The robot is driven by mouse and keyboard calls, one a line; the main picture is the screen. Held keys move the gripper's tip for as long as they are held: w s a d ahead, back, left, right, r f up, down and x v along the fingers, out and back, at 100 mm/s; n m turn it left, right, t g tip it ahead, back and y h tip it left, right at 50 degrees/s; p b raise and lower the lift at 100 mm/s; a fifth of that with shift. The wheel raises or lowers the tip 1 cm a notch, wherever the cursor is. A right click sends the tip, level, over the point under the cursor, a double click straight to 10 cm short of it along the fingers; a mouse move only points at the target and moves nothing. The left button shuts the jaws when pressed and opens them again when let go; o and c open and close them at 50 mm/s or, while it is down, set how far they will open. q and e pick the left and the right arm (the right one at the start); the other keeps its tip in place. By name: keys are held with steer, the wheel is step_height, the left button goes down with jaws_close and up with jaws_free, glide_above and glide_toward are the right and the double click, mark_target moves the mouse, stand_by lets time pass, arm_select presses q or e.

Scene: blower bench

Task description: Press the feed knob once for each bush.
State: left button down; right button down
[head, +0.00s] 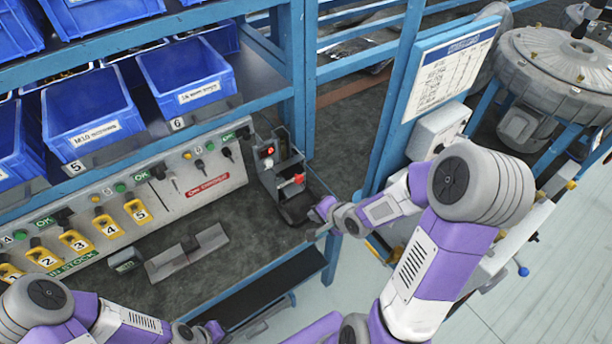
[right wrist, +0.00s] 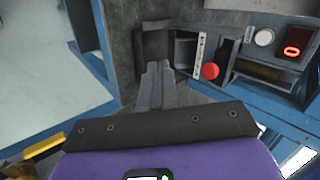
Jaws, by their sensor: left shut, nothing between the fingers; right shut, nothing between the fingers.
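The feed knob (head: 298,179) is a small red knob on the front of a grey dispenser box (head: 280,168) at the back of the bench. In the right wrist view the red knob (right wrist: 210,71) is to the right of my right gripper (right wrist: 157,66). That gripper is shut and empty, its fingertips over or at the edge of a dark tray (right wrist: 154,42), apart from the knob. In the head view my right gripper (head: 312,214) is beside the tray. My left gripper (head: 218,330) is low at the front, shut and empty. I cannot make out any bushes.
A red lit display (right wrist: 291,51) and a white round button (right wrist: 264,37) sit near the knob. Blue bins (head: 90,113) stand on the shelf above a panel with yellow numbered tags (head: 107,225). A grey metal block (head: 187,257) lies on the bench. A blue post (head: 293,75) rises behind the dispenser.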

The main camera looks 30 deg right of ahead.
steer(key=d+r+m+t+h+p, duration=0.1)
steer(key=d+r+m, duration=0.1)
steer(key=r, duration=0.4)
steer(key=shift+s+d+r+m, duration=0.3)
steer(key=shift+d+r, duration=0.1)
steer(key=shift+d, duration=0.5)
steer(key=w+d+r+b+x, duration=0.1)
steer(key=w+r+b+x, duration=0.1)
steer(key=b+x, duration=0.6)
steer(key=shift+a+x, duration=0.45)
steer(key=shift+x, duration=2.1)
steer(key=shift+r, duration=0.15)
